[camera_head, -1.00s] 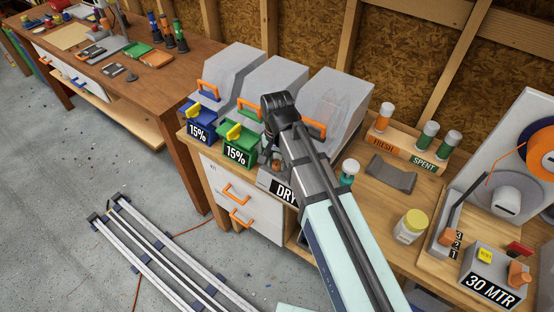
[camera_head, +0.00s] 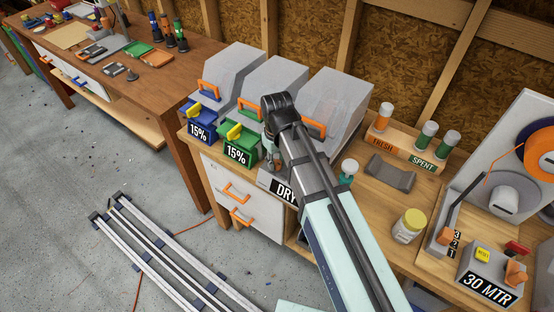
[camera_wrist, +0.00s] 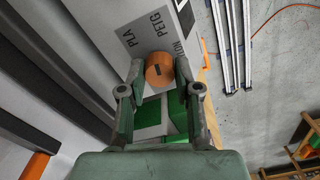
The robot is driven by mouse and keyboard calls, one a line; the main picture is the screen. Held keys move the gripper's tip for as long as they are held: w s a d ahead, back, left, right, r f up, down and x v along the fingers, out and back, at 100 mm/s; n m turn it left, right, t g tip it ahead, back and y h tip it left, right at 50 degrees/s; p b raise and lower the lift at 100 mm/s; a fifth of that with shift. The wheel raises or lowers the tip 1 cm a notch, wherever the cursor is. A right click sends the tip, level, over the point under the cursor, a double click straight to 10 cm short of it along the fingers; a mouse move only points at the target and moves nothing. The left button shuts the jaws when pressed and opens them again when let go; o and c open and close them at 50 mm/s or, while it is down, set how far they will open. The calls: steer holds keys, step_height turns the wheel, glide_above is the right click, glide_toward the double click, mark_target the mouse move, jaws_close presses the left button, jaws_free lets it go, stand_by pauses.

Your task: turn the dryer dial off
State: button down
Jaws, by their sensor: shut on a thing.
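The orange dryer dial (camera_wrist: 159,70) shows in the wrist view between my two fingertips, on a grey panel marked PLA and PETG. The dial has a short dark mark on its face. Other lettering on the panel is partly cut off or hidden. My gripper (camera_wrist: 160,74) is shut on the dial, one finger on each side. In the head view, my gripper (camera_head: 272,160) is at the dryer (camera_head: 283,190) with the DRY label, and my arm covers most of the dryer and the dial.
A green bin (camera_head: 239,154) and a blue bin (camera_head: 201,130), both marked 15%, stand left of the dryer. Grey hooded boxes (camera_head: 337,95) stand behind.

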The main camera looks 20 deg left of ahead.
steer(key=n, duration=0.5)
steer(key=shift+n, duration=0.3)
steer(key=n, duration=0.9)
steer(key=shift+n+p, duration=0.3)
steer(key=shift+n, duration=0.1)
steer(key=shift+s+f+n, duration=0.1)
steer(key=shift+n, duration=2.2)
steer(key=c, duration=0.8)
jaws_free()
